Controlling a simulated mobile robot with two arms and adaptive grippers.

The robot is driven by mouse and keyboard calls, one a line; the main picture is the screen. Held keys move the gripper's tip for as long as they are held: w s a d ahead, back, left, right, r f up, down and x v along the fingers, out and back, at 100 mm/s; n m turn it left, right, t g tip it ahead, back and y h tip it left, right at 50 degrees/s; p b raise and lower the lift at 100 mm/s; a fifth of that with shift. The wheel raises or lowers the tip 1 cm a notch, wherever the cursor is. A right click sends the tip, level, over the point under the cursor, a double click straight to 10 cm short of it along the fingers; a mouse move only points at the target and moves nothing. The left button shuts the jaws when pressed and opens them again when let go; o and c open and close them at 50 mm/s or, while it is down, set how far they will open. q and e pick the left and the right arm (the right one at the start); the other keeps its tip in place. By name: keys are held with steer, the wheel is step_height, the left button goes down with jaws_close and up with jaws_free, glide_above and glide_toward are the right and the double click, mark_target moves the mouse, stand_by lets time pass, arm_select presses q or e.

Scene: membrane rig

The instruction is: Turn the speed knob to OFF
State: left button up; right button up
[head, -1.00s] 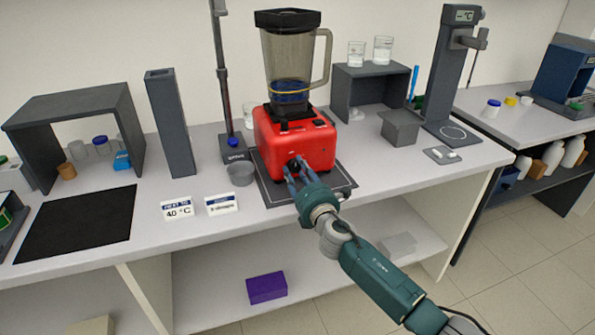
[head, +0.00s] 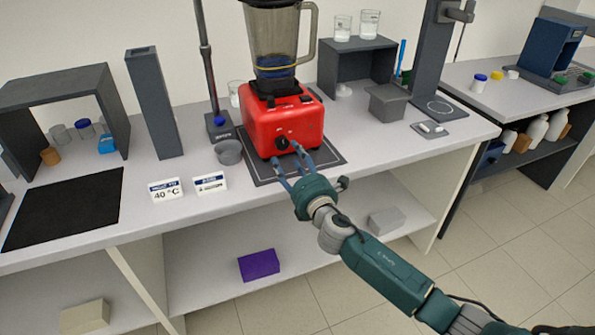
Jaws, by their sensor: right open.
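The red blender base (head: 268,122) stands on a dark mat (head: 330,153) on the bench, with a clear jar (head: 272,38) on top. The black speed knob (head: 281,143) is on its front face and shows clear of the fingers. A pale pointer mark seems to show on it, but the setting is too small to read. My right gripper (head: 287,163) is open and empty, just in front of and below the knob, its fingers apart from it. My left gripper is not in view.
A grey bowl (head: 229,153) and a stand with a tall post (head: 218,124) are left of the blender. Two label cards (head: 166,190) stand near the front edge. A grey shelf box (head: 356,72) with beakers is behind right. The bench front is clear between.

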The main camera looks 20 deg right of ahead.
steer(key=s, duration=0.6)
steer(key=shift+s, duration=0.35)
steer(key=s+d+f+m+g+h, duration=0.1)
steer(key=s+d+f+m+g, duration=0.25)
steer(key=f, duration=0.95)
steer(key=s+f+m+g, duration=0.2)
steer(key=s+f+m, duration=0.3)
steer(key=f, duration=0.8)
steer(key=s+d+f+m+g+h, duration=0.1)
steer(key=s+d+f+m+g, duration=0.15)
steer(key=s+f, duration=0.65)
steer(key=s+a+f+m+g, duration=0.1)
steer(key=s+f+m+g, duration=0.45)
steer(key=s+f, duration=1.2)
steer(key=s+a+f+m+g, duration=0.1)
steer(key=s+a+f+m, duration=0.1)
steer(key=s, duration=0.9)
steer(key=s+a+f+m+g+y, duration=0.1)
steer(key=s+a+f+m+g, duration=0.1)
steer(key=s+f+m, duration=0.2)
steer(key=s+f, duration=0.3)
steer(key=s, duration=0.4)
